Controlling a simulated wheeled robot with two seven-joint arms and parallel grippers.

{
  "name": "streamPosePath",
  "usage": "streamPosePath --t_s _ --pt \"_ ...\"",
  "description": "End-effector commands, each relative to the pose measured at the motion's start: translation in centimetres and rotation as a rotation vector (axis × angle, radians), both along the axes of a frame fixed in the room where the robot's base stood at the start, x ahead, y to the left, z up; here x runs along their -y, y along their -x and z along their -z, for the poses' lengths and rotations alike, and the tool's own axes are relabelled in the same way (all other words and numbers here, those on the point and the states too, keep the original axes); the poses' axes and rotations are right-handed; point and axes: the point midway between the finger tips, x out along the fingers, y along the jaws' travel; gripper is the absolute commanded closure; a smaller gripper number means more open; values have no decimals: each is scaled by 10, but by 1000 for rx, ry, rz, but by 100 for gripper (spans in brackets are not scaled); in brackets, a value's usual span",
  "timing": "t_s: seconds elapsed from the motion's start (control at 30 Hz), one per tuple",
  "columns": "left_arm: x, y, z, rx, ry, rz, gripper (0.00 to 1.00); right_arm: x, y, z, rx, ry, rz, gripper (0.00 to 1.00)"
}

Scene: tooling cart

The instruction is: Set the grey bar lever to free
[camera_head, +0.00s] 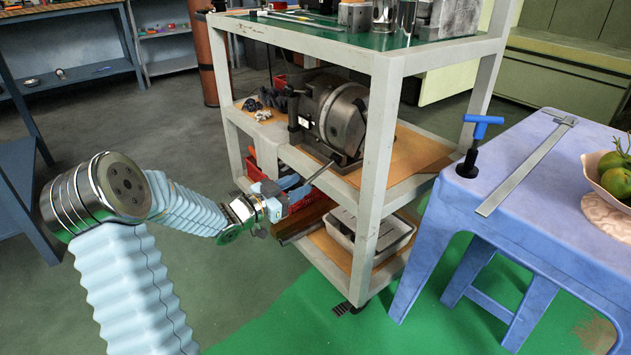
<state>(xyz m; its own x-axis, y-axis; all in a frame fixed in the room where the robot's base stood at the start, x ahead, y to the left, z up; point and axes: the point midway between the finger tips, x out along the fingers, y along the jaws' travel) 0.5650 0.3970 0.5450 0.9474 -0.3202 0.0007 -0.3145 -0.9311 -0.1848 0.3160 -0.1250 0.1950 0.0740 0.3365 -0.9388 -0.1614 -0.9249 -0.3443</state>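A grey machine with a round face (341,118) stands on the cart's middle shelf. A thin grey bar lever (322,171) slants from its lower front, down and left past the shelf edge. My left gripper (303,187), with blue fingers, is at the lever's lower outer end. The fingertips overlap the bar's end in this view. I cannot tell whether they are closed on it or only around or beside it. My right gripper is not in view.
The pale cart frame (377,165) has an upright post right of the lever. Below the gripper are a red bin (308,201) and a white basket (386,236). A blue table (535,190) with a blue-handled tool (475,140) stands at right. Open floor lies front left.

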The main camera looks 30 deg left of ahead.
Motion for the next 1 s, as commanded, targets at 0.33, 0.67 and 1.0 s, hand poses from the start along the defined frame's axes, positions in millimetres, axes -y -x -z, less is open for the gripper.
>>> streamPosePath --t_s 0.33,0.67,1.0 --pt "18 -51 1 -1 2 0 62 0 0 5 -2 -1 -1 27" --pt "19 -55 0 -1 1 -1 62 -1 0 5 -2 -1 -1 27" --pt "19 -55 0 -1 1 -1 100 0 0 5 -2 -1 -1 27"
